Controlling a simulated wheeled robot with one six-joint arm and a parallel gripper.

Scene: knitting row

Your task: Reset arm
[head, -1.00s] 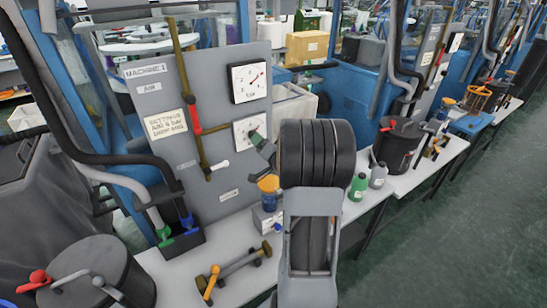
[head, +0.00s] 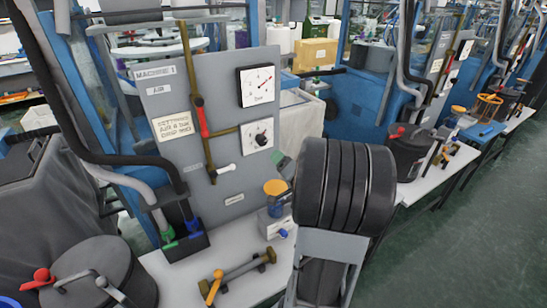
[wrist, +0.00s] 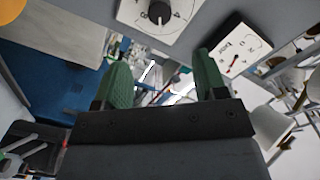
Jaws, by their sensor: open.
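My gripper (head: 283,163) shows small in the head view, partly hidden behind my own dark arm link. It is beside the right edge of the grey MACHINE 1 panel (head: 165,105). In the wrist view my gripper (wrist: 165,75) has its two green fingers spread apart with nothing held between them. The panel's dial with a black knob (wrist: 158,12) and the gauge with a red needle (wrist: 235,48) appear beyond the fingers. The head view also shows the gauge (head: 258,85) and knob dial (head: 257,135) on the panel.
The white bench (head: 215,265) holds an orange-topped blue cup (head: 276,192), a brass-ended bar (head: 240,274) and a black holder with green and blue tools (head: 185,240). A dark drum (head: 92,275) is at lower left. Another dark pot (head: 406,155) stands farther right. Green floor (head: 450,240) is clear.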

